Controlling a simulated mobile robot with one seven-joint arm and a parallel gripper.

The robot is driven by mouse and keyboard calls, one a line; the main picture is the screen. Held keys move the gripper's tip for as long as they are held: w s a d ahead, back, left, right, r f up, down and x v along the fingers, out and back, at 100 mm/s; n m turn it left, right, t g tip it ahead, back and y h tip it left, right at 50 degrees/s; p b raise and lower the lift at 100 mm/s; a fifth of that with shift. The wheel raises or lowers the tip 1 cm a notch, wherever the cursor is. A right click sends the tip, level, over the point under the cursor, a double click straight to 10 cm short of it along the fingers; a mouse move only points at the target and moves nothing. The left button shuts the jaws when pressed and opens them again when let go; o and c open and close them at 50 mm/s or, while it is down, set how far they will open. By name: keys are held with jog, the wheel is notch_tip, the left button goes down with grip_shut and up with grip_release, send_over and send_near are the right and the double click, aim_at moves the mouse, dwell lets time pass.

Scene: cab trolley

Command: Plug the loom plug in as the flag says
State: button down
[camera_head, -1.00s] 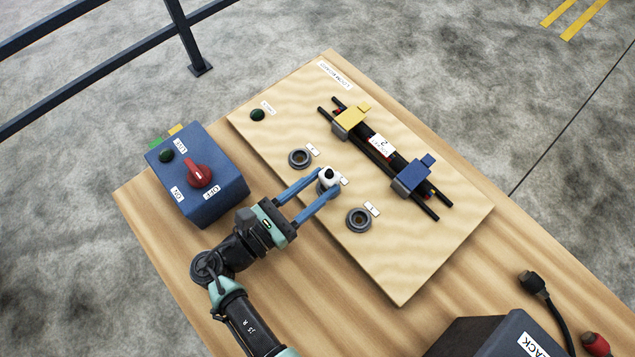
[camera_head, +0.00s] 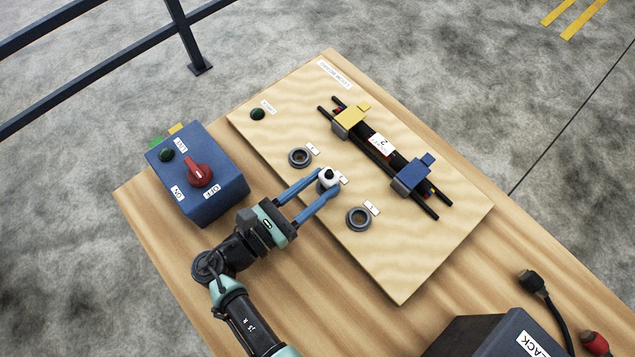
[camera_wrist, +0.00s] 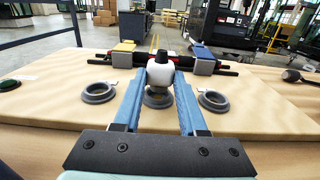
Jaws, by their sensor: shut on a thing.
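My gripper (camera_head: 316,192) has its blue fingers shut on the loom plug (camera_head: 328,176), a white body with a dark top. In the wrist view the plug (camera_wrist: 160,75) is upright between the fingertips, over or in the middle socket (camera_wrist: 157,98); how deep it sits I cannot tell. The other two grey ring sockets are empty: one at upper left (camera_head: 300,157) and one at lower right (camera_head: 358,218). The white flag (camera_head: 381,146) on the dark loom seems to read 2. The loom lies between a yellow clamp (camera_head: 351,120) and a blue clamp (camera_head: 411,175).
The pale loom board (camera_head: 400,270) lies on the wooden bench. A blue switch box (camera_head: 215,190) with a red knob stands left of my gripper. A dark box (camera_head: 480,338) and dark cable plug (camera_head: 531,283) are at the lower right. A green lamp (camera_head: 257,114) is on the board.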

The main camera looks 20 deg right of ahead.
jog(key=shift+f+b, duration=0.4)
jog(key=shift+f, duration=0.3)
jog(key=shift+c, duration=1.9)
grip_release()
jog(key=shift+a, duration=0.1)
jog(key=b+v, duration=0.1)
jog(key=v, duration=1.2)
jog(key=shift+b, duration=0.4)
